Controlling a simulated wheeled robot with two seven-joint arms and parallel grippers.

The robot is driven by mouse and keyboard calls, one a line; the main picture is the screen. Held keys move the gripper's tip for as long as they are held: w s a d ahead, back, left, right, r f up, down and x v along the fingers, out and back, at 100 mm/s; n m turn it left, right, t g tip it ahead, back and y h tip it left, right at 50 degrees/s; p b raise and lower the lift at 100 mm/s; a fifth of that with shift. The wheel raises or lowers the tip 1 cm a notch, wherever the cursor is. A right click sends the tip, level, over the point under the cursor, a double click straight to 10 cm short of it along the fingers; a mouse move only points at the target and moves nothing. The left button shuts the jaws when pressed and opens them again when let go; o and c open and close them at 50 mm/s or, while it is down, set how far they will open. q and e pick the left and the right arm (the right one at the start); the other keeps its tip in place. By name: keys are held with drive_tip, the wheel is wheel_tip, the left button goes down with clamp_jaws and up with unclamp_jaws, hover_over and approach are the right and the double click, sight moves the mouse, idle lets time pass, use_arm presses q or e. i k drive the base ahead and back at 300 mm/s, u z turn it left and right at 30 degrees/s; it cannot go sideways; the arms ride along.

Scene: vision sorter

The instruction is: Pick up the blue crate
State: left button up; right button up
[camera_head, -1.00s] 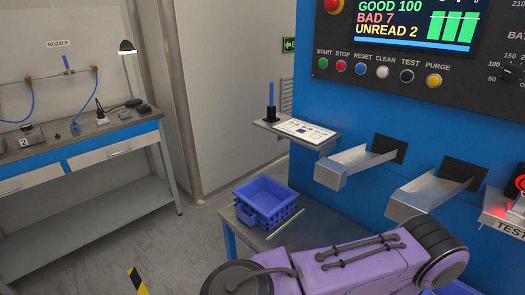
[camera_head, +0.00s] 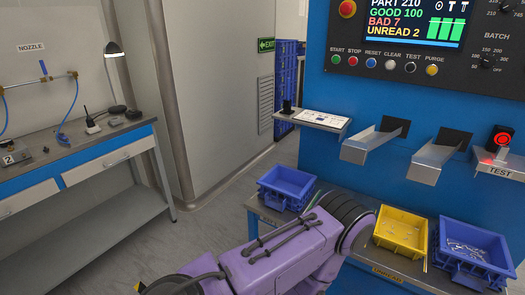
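A blue crate (camera_head: 287,182) stands on the left end of the low bench below the machine; it looks empty, though its inside shows only in part. A second blue crate (camera_head: 440,262) stands at the right end of the same bench and holds several small pale parts. One of my purple arms crosses the lower middle of the view, in front of the bench and between the two blue crates. Neither of my grippers shows, so I cannot see what they hold.
A yellow crate (camera_head: 383,242) with a few small parts stands left of the right blue crate. Two metal chutes (camera_head: 370,146) and a small shelf (camera_head: 322,121) jut from the blue machine above. A workbench (camera_head: 80,158) stands at the left; the floor between is clear.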

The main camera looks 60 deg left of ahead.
sight(282, 187)
drive_tip(key=u, duration=1.05)
drive_tip(key=i, duration=0.25)
